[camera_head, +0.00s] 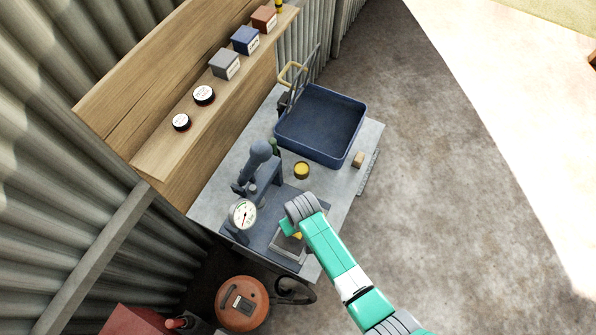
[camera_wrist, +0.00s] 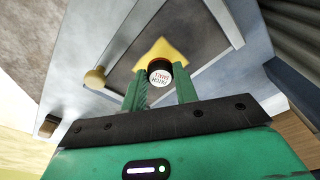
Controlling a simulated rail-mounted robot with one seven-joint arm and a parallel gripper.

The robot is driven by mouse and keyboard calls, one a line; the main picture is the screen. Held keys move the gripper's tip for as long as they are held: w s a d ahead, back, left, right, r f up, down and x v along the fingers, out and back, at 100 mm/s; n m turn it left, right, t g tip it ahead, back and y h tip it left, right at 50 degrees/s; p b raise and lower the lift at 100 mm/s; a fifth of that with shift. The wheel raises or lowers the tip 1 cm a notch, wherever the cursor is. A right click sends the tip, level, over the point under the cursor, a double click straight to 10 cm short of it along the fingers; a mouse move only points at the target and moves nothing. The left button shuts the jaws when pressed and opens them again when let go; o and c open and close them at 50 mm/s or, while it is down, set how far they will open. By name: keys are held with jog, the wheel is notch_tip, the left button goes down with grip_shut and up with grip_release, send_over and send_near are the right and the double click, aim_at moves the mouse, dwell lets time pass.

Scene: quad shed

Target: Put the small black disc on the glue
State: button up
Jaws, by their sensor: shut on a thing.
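My gripper (camera_wrist: 160,85) is shut on the small black disc (camera_wrist: 160,73), a round black piece with a white label reading "PATCH SMALL". The glue is a yellow patch (camera_wrist: 163,48) on a dark sheet (camera_wrist: 203,35) within a pale frame. In the wrist view the disc overlaps the near corner of the glue; I cannot tell whether they touch. In the head view my gripper (camera_head: 287,227) is over the front of the bench. A bit of the yellow glue (camera_head: 298,236) shows beside it, and the held disc is hidden there.
Labelled black discs (camera_head: 204,95) and boxes (camera_head: 225,64) stand on the wooden shelf. An orange tank (camera_head: 242,304) stands below.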

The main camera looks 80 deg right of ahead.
jog(key=shift+f, duration=0.25)
jog(key=o, duration=0.9)
jog(key=shift+o, duration=0.2)
notch_tip(320, 180, up, 12)
jog(key=a+p, duration=0.1)
jog(key=shift+s, duration=0.45)
jog(key=shift+r, duration=0.1)
